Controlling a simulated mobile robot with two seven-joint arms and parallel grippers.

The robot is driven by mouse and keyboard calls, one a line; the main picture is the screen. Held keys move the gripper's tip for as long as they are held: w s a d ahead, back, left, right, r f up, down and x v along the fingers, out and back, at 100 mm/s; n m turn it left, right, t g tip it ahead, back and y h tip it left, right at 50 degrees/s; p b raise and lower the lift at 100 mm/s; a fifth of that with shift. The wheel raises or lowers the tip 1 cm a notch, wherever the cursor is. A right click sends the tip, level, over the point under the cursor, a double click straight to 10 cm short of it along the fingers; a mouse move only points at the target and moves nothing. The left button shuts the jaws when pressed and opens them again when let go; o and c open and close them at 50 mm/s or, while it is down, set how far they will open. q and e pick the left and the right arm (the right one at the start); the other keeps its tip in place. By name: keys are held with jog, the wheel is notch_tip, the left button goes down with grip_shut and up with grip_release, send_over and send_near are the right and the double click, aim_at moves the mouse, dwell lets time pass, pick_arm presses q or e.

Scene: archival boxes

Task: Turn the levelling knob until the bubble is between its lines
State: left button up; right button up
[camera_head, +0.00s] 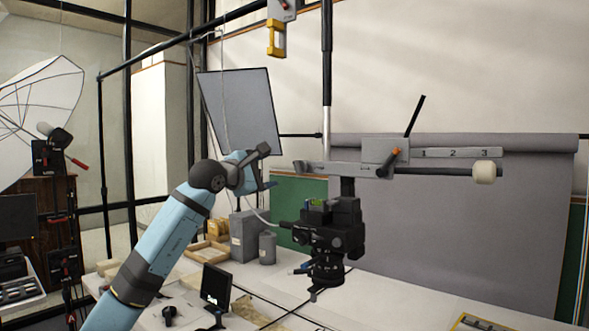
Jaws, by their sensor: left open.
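A black camera-like head (333,240) hangs below a grey horizontal arm in the middle of the view. A small green patch (318,202), which looks like a bubble level, is on its top; the bubble and its lines are too small to read. A cream round knob (484,173) is at the right end of the black rod; I cannot tell whether it is the levelling knob. My left gripper (267,169) is open and empty, left of the head and apart from it. My right gripper is not in view.
A white table (400,295) lies below, with a small black monitor (215,288), grey boxes (246,235) and wooden trays (207,250) at left. A grey backdrop (460,230) hangs behind. A black vertical pole (327,50) and a light panel (240,110) stand near my left arm.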

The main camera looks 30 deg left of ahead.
aim_at(295, 168)
pick_arm(q)
jog(key=w, duration=0.3)
jog(key=w+p, duration=0.1)
jog(key=w, duration=0.2)
jog(key=w+d+p, duration=0.1)
jog(key=w, duration=0.3)
jog(key=shift+w, duration=0.1)
jog(key=shift+w+d, duration=0.1)
jog(key=shift+w, duration=0.65)
jog(key=shift+c, duration=0.4)
jog(key=c, duration=0.8)
jog(key=m, duration=0.2)
jog(key=shift+m, duration=0.3)
jog(key=shift+c, duration=0.2)
jog(key=shift+m, duration=0.8)
jog(key=o, duration=0.9)
